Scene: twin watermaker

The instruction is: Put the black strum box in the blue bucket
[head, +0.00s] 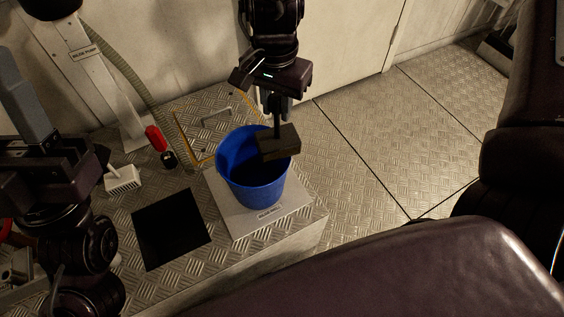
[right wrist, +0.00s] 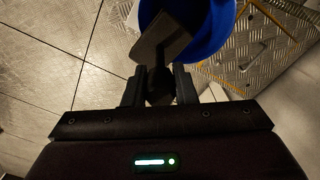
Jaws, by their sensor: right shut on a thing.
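The black strum box (head: 279,142) is a dark block with a stem on top. My right gripper (head: 277,104) is shut on the stem, and the box hangs over the right part of the mouth of the blue bucket (head: 253,190). In the right wrist view the strum box (right wrist: 158,40) is beyond the fingertips (right wrist: 160,86), overlapping the blue bucket (right wrist: 212,30). I cannot tell how far below the rim the box reaches. My left arm is at the left edge of the head view; its gripper (head: 32,120) does not show its fingertips clearly.
The bucket stands on a pale labelled plate (head: 297,208) at the bench's right end. Floor lies open to the right.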

